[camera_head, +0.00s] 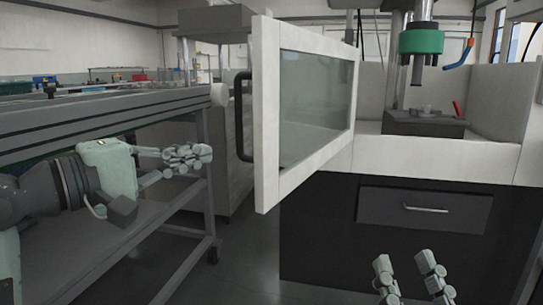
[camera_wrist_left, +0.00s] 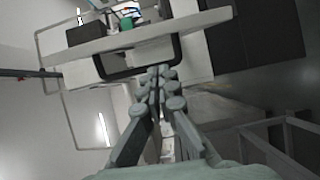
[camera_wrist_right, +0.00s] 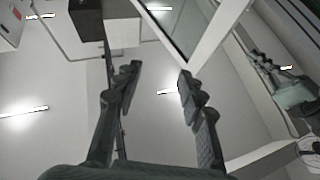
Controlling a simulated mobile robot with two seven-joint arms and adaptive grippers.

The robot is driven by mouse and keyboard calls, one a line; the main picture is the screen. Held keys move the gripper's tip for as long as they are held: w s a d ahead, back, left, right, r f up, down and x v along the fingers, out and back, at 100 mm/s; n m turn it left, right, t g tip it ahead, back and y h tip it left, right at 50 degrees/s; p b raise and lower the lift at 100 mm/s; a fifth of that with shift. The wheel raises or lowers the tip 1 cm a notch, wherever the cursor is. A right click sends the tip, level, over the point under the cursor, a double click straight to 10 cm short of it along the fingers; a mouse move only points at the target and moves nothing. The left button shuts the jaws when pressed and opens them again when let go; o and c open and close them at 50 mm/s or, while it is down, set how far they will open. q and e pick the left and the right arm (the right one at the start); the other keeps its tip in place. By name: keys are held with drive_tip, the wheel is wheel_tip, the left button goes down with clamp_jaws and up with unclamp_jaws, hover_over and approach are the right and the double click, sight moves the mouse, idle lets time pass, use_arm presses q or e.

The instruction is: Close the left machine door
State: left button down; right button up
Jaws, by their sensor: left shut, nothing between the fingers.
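The left machine door (camera_head: 262,115) has a white frame and a glass pane. It stands swung open toward me, and its black bar handle (camera_head: 240,118) is on the outer face, near the free edge. In the left wrist view the handle (camera_wrist_left: 140,68) lies just beyond the shut fingertips (camera_wrist_left: 160,75). My right gripper (camera_head: 405,270) is open and empty, low in front of the machine. The door frame (camera_wrist_right: 215,50) shows above it in the right wrist view.
The machine's dark front has a drawer (camera_head: 425,210) below the white work surface (camera_head: 435,158). A green-collared spindle (camera_head: 421,42) hangs above a dark fixture (camera_head: 424,123). A grey workbench (camera_head: 110,105) with a lower shelf stands left, close around my left arm.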

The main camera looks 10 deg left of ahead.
use_arm(q)
drive_tip(key=r+b+x, duration=0.1)
drive_tip(key=x, duration=0.9)
drive_tip(key=shift+s+d, duration=0.3)
drive_tip(key=shift+d, duration=0.05)
use_arm(e)
drive_tip(key=s+r+t, duration=0.1)
drive_tip(key=d+r+t, duration=0.1)
drive_tip(key=shift+s+d+r, duration=0.1)
drive_tip(key=shift+s+r, duration=0.25)
drive_tip(key=shift+r, duration=0.05)
use_arm(q)
drive_tip(key=shift+s+d, duration=0.1)
drive_tip(key=shift+d, duration=0.05)
use_arm(e)
drive_tip(key=shift+w+d+f+y, duration=0.1)
drive_tip(key=shift+w+y, duration=0.05)
drive_tip(key=shift+y, duration=0.15)
